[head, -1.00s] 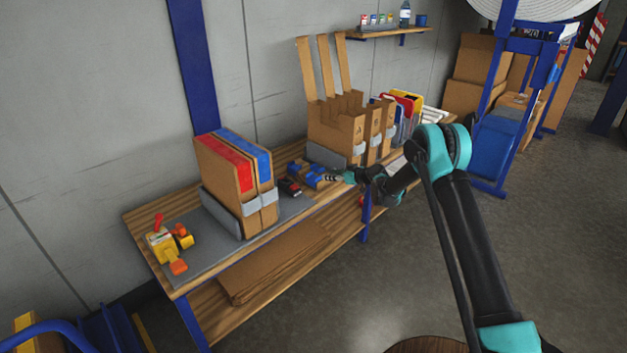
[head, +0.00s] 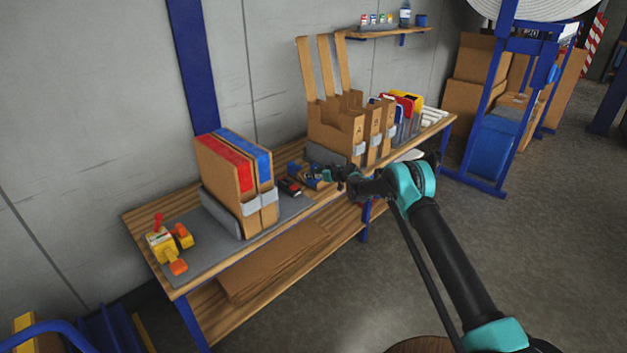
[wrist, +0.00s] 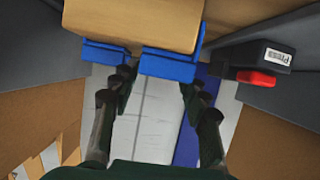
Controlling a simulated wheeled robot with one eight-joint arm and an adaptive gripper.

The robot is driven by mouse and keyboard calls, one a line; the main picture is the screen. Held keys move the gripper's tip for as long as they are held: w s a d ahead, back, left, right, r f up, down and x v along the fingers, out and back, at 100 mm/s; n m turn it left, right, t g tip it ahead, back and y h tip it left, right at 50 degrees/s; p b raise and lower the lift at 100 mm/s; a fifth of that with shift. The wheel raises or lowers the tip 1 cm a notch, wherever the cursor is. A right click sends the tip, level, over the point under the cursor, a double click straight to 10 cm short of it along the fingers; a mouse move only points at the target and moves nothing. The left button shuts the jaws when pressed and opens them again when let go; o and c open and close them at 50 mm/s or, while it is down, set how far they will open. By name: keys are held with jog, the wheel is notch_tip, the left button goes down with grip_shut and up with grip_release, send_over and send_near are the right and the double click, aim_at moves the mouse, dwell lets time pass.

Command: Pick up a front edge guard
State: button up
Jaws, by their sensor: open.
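Small blue pieces, which look like the edge guards (head: 307,179), lie on the workbench between the two groups of cardboard boxes. In the wrist view, two blue pieces show at the top: a left one (wrist: 105,53) and a nearer, larger one (wrist: 168,66). Both are against a tan block (wrist: 135,22). My gripper (head: 331,174) is at the right side of the blue pieces. In the wrist view, my gripper (wrist: 157,82) is open and empty, its fingertips just short of the larger blue piece. I cannot tell whether they touch it.
A black and red tool (head: 290,187) lies left of the blue pieces; it also shows in the wrist view (wrist: 263,62). Red- and blue-topped boxes (head: 235,170) stand left, open cardboard holders (head: 335,130) behind. A yellow tool (head: 163,244) is at the bench's left end.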

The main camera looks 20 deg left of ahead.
jog(key=shift+w+a+f, duration=0.1)
jog(key=shift+a+f, duration=0.05)
jog(key=shift+a, duration=0.2)
jog(key=c, duration=0.8)
